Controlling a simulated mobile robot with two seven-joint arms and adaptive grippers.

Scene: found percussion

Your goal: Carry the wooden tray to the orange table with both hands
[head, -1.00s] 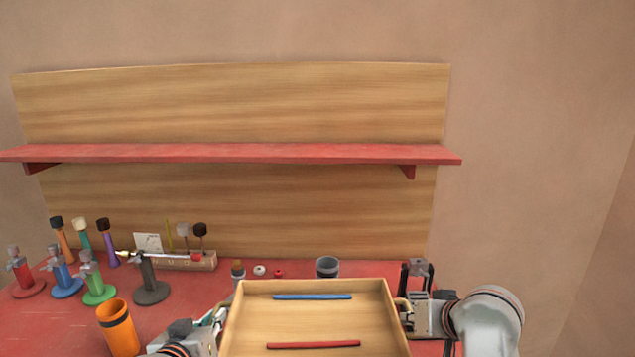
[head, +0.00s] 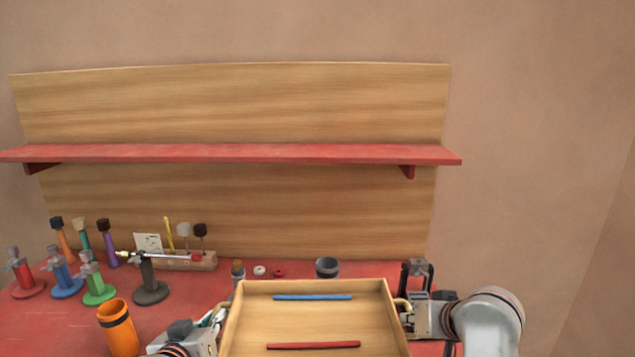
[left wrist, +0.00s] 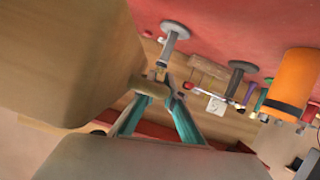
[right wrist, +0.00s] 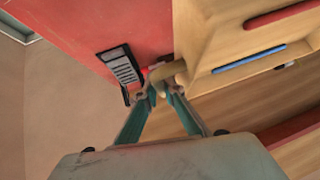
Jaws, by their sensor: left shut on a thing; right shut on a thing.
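The wooden tray (head: 314,320) is at the bottom middle of the head view, level as far as I can tell. A blue bar (head: 312,297) and a red bar (head: 313,345) lie in it. My left gripper (head: 222,314) is at the tray's left side; in the left wrist view its fingers (left wrist: 157,80) are shut on a tray handle (left wrist: 150,88). My right gripper (head: 405,306) is at the right side; in the right wrist view its fingers (right wrist: 158,84) are shut on the other handle (right wrist: 172,74). The tray's near edge is cut off. No orange table is in view.
A red table (head: 50,325) lies ahead. On it stand an orange cup (head: 118,328), a dark cup (head: 327,268), several coloured stands and a wooden block with sticks (head: 185,260). A red shelf (head: 230,153) is on the wooden panel behind. A black slotted thing (right wrist: 122,68) lies beside the right gripper.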

